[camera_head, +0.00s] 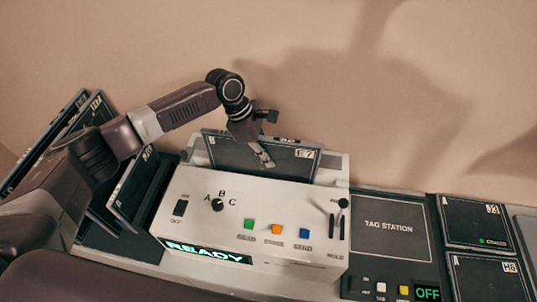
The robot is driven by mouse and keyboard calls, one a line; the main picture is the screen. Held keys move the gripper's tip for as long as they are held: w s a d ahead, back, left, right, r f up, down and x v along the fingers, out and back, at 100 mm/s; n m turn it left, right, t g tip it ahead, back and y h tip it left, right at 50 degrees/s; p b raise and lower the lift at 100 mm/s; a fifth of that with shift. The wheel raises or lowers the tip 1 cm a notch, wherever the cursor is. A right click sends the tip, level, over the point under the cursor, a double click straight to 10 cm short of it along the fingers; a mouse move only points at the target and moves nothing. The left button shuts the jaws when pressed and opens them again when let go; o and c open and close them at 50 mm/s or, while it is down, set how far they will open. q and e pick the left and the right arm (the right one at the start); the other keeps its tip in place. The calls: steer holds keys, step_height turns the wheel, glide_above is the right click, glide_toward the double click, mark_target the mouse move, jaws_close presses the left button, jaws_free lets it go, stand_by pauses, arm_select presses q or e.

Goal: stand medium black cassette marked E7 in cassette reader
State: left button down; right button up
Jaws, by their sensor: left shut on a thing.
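The medium black cassette marked E7 (232,154) stands upright at the back of the white cassette reader (268,211). Its label E7 shows at its upper right corner. Its lower edge is hidden behind the reader's front housing, so I cannot tell whether it rests on the slot's bottom. My left gripper (265,154) reaches down over the cassette's top edge and is shut on it, with one finger across the front face. The reader's green display says READY. My right gripper is not in view.
Several dark cassettes lean in a rack (163,180) at the left, beneath my left arm. At the right are the tag station (393,226), with a display reading OFF (427,293), and flat cassettes marked J3 (472,222) and H6 (487,281). A bare wall stands behind.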

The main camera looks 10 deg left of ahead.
arm_select(q)
steer(key=shift+w+r, duration=0.1)
steer(key=shift+r, duration=0.05)
steer(key=c, duration=1.9)
jaws_free()
steer(key=v, duration=1.2)
steer(key=shift+r+p, duration=0.6)
steer(key=shift+r, duration=2.35)
